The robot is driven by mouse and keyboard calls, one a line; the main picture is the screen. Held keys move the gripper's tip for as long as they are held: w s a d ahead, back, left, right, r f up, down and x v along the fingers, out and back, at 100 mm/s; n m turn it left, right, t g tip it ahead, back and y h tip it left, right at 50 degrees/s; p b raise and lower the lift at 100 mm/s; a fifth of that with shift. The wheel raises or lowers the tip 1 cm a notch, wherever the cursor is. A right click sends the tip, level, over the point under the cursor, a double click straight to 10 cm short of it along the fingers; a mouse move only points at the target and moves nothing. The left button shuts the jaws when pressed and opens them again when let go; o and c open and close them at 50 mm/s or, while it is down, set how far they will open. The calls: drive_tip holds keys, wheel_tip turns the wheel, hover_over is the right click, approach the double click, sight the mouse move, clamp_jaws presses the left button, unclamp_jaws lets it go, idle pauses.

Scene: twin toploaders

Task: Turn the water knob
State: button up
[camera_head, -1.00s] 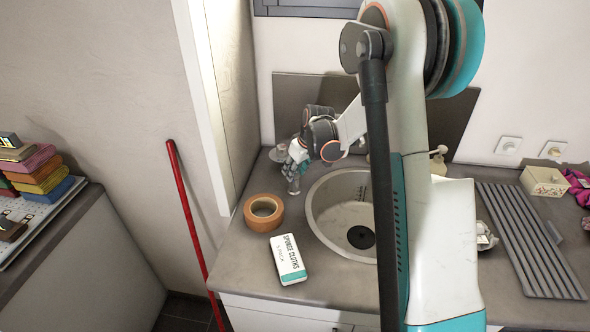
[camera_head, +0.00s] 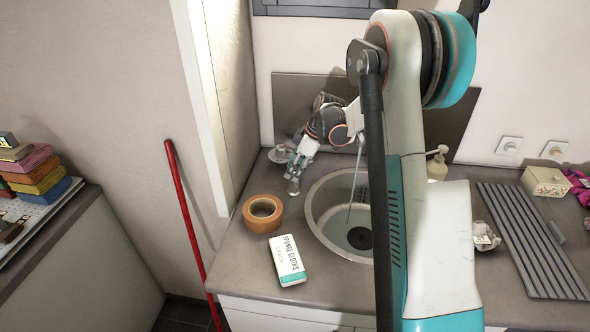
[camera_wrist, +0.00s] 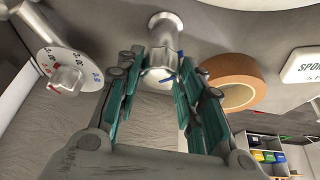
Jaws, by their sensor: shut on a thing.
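The water knob (camera_wrist: 160,72) is a shiny metal post with a rounded end and a blue mark, in the middle of the wrist view. It also shows in the head view (camera_head: 293,187) on the counter left of the sink. My gripper (camera_head: 295,176) is shut on this knob, its teal-lined fingers on either side of it in the wrist view (camera_wrist: 163,66). A stream of water (camera_head: 355,185) falls into the round sink (camera_head: 318,218). The spout is hidden behind my arm.
A numbered temperature dial (camera_wrist: 68,72) stands beside the knob. A brown tape roll (camera_head: 262,214) and a sponge cloths box (camera_head: 287,260) lie near on the counter. A soap dispenser (camera_head: 437,166) and a grey drain rack (camera_head: 530,240) are to the right.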

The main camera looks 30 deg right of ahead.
drive_tip(key=shift+n, duration=0.3)
drive_tip(key=o, duration=1)
drive_tip(key=shift+o, duration=0.2)
drive_tip(key=v, duration=1.2)
drive_tip(key=shift+d, duration=0.15)
drive_tip(key=shift+w, duration=0.15)
